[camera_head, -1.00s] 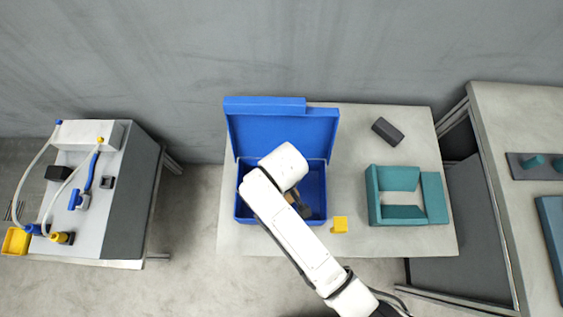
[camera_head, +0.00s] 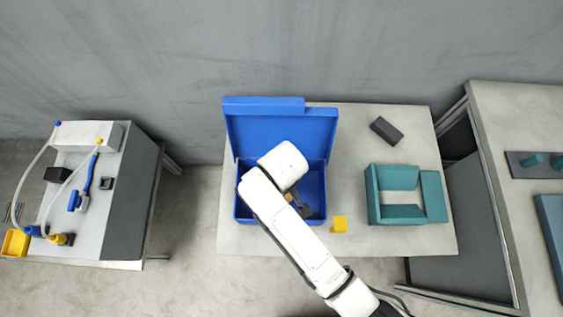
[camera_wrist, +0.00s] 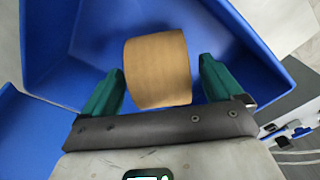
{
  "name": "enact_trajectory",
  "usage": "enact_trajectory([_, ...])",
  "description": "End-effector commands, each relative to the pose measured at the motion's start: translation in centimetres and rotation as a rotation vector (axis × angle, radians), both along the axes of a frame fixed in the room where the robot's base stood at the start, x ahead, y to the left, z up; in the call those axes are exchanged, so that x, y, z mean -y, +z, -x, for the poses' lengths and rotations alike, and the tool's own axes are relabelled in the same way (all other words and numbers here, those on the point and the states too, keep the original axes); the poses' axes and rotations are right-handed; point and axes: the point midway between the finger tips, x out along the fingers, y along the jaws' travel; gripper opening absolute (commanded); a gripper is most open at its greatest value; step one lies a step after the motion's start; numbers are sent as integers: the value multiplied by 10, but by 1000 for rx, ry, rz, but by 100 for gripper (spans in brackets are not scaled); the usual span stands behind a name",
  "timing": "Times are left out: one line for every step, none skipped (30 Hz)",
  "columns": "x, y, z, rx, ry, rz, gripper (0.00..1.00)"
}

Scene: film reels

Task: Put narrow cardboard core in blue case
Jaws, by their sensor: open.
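The blue case (camera_head: 313,208) stands on the middle table with its lid (camera_head: 280,125) raised at the back. The narrow cardboard core (camera_wrist: 157,70) is a short tan cylinder inside the blue case in the wrist view. In the head view only a small tan patch of the core (camera_head: 289,197) shows beside my arm. My gripper (camera_wrist: 162,75) is open in the case, with one green finger on each side of the core. A gap shows between the core and each finger. The core's underside is hidden, so I cannot tell whether it touches the case floor.
A yellow block (camera_head: 339,224) sits right of the case. A teal open-centred holder (camera_head: 433,196) and a dark block (camera_head: 386,130) are farther right on the table (camera_head: 350,150). A bench with hoses (camera_head: 120,200) stands left, another table (camera_head: 510,120) right.

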Motion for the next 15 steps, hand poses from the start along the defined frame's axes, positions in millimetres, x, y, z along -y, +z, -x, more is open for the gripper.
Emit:
enact_trajectory([0,8,-1,2,0,-2,93])
enact_trajectory([0,13,-1,3,-1,-3,93])
enact_trajectory([0,20,0,3,-1,-3,93])
enact_trajectory([1,26,0,4,-1,-3,93])
enact_trajectory([0,33,0,4,-1,-3,93])
enact_trajectory([0,41,0,5,-1,-3,93])
enact_trajectory([1,48,0,5,-1,-3,93])
enact_trajectory([1,54,0,5,-1,-3,93])
enact_trajectory([1,62,0,4,0,-3,93])
enact_trajectory([1,68,0,5,0,-3,93])
enact_trajectory([1,74,1,4,0,-3,93])
enact_trajectory([1,81,1,3,0,-3,93])
enact_trajectory([2,86,2,3,0,-3,93])
enact_trajectory([2,90,2,3,0,-3,93])
enact_trajectory([2,95,2,2,0,-2,93])
